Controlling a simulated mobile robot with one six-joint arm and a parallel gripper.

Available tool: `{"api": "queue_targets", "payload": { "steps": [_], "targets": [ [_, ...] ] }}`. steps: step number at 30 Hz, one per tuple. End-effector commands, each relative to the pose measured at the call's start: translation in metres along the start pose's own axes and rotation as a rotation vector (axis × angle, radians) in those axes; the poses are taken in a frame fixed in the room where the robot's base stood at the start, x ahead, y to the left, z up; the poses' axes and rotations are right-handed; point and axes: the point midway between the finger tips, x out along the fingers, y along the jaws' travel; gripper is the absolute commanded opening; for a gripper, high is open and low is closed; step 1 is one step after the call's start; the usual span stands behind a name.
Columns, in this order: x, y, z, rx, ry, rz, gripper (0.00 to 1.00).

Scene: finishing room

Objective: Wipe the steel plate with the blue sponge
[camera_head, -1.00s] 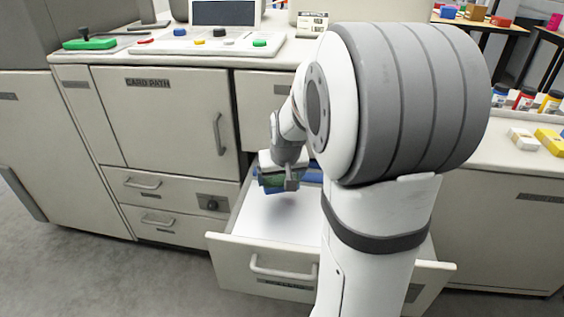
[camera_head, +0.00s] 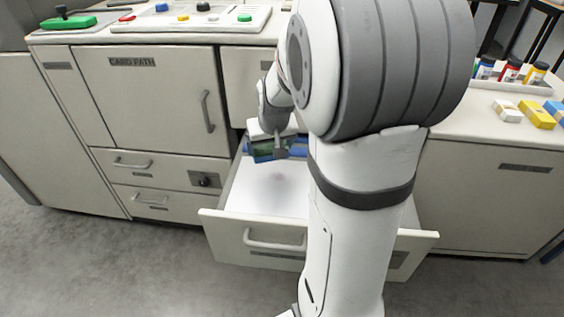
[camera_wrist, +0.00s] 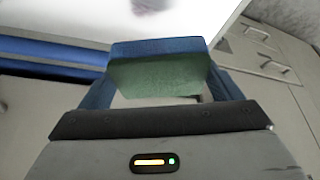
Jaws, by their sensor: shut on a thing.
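The blue sponge (camera_wrist: 160,68), with a green face, is held between the fingers of my gripper (camera_wrist: 155,88) in the wrist view. In the head view my gripper (camera_head: 283,149) is above the open drawer, with the blue and green sponge (camera_head: 261,155) at its fingers. The sponge appears apart from the drawer floor, with a dark patch like a shadow below. I cannot pick out a steel plate for sure in either view.
The open drawer (camera_head: 233,227) has a pale, bare floor and blue strips (camera_wrist: 50,48) at one end. My arm hides its right part. A control panel (camera_head: 190,19) and a green item (camera_head: 68,22) are on the counter. Small boxes (camera_head: 537,115) and bottles stand at right.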

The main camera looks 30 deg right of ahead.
Motion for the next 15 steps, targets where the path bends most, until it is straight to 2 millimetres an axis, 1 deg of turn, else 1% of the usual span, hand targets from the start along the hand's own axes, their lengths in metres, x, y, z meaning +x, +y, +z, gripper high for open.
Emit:
{"api": "queue_targets", "payload": {
  "steps": [1, 5, 15],
  "targets": [
    [-0.0059, 0.0002, -0.0024, 0.001, -0.004, 0.0, 0.67],
    [-0.0086, 0.0005, -0.0045, 0.0, -0.005, -0.001, 0.67],
    [-0.004, 0.0009, -0.001, 0.002, -0.002, 0.001, 0.67]
  ]
}}
